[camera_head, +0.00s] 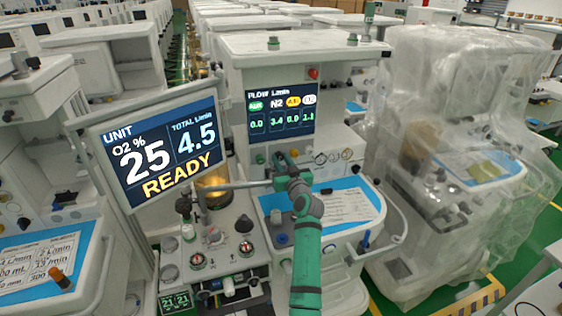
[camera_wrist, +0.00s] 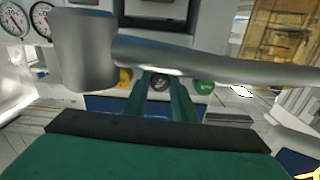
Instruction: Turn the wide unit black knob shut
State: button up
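The black knob (camera_wrist: 160,82) shows in the wrist view between a yellow knob (camera_wrist: 124,77) and a green knob (camera_wrist: 204,87). My gripper (camera_wrist: 161,85) points at it, with its two green fingers apart, one on each side of the black knob. I cannot tell whether they touch it. In the head view my gripper (camera_head: 284,168) is at the front of the central unit (camera_head: 285,43), below its flow screen (camera_head: 282,111), and the black knob is hidden there. The flow screen reads 3.4 under N2.
A grey bar (camera_wrist: 225,68) crosses close above the fingers in the wrist view. A tilted UNIT monitor (camera_head: 160,150) reads O2 25, total 4.5, READY. A blue-edged tray (camera_head: 335,207) lies below my gripper. A plastic-wrapped unit (camera_head: 455,130) stands right.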

jog(key=c, duration=0.3)
